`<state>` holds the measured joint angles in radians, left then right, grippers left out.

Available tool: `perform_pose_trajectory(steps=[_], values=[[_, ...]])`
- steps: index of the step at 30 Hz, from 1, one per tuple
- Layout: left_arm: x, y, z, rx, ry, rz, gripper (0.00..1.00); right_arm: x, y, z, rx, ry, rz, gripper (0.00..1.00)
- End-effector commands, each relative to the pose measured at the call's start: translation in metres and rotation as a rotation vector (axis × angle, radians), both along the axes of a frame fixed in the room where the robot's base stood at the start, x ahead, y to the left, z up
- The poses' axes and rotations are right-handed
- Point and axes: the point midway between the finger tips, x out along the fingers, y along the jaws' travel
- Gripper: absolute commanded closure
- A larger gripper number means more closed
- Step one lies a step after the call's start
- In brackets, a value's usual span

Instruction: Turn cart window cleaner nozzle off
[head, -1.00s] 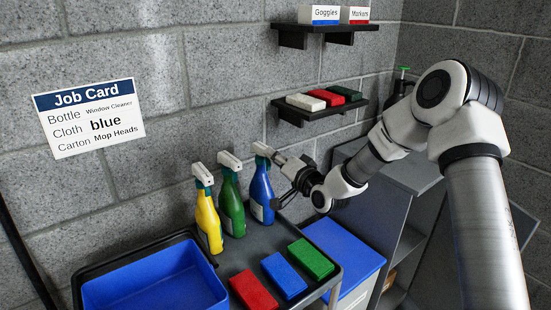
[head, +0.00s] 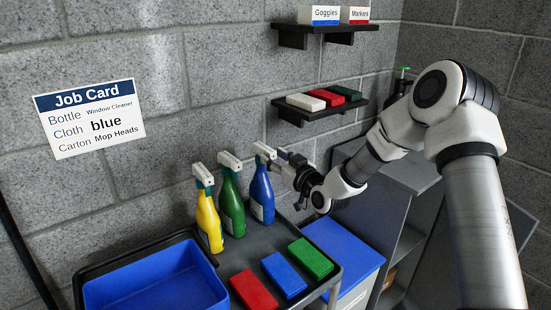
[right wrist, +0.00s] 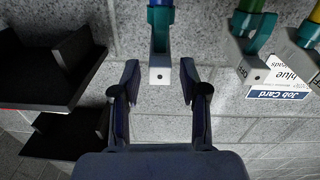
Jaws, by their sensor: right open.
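Three spray bottles stand upright in a row on the dark cart: yellow (head: 209,222), green (head: 232,205) and blue (head: 262,192), each with a white and teal spray head. My right gripper (head: 283,158) is at the blue bottle's head, coming from its right. In the right wrist view the open fingers (right wrist: 160,80) lie to either side of the blue bottle's white nozzle (right wrist: 159,72), with gaps on both sides. I cannot read which bottle is window cleaner. The job card (head: 90,117) names Window Cleaner. My left gripper is not in view.
The cart (head: 213,264) also bears a blue tray (head: 150,280) and red (head: 253,290), blue (head: 284,275) and green (head: 311,258) pads. A wall shelf (head: 318,111) with more pads is above right of my gripper. The green bottle is close on the left.

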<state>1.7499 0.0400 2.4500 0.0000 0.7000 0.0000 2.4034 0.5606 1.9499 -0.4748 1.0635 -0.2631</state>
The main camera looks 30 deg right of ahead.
Motion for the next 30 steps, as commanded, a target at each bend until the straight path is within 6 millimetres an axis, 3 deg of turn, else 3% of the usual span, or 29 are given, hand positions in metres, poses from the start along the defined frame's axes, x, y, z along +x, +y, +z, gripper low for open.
perform_pose_trajectory(steps=[5,19,30], values=[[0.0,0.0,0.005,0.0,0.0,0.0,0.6,-0.011,-0.001,0.002,0.004,0.0,-0.001,0.56],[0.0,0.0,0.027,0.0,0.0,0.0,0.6,-0.066,-0.004,0.003,0.004,0.0,-0.001,0.56],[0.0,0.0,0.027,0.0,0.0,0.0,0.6,-0.07,-0.003,0.0,0.001,0.0,0.0,0.56]])
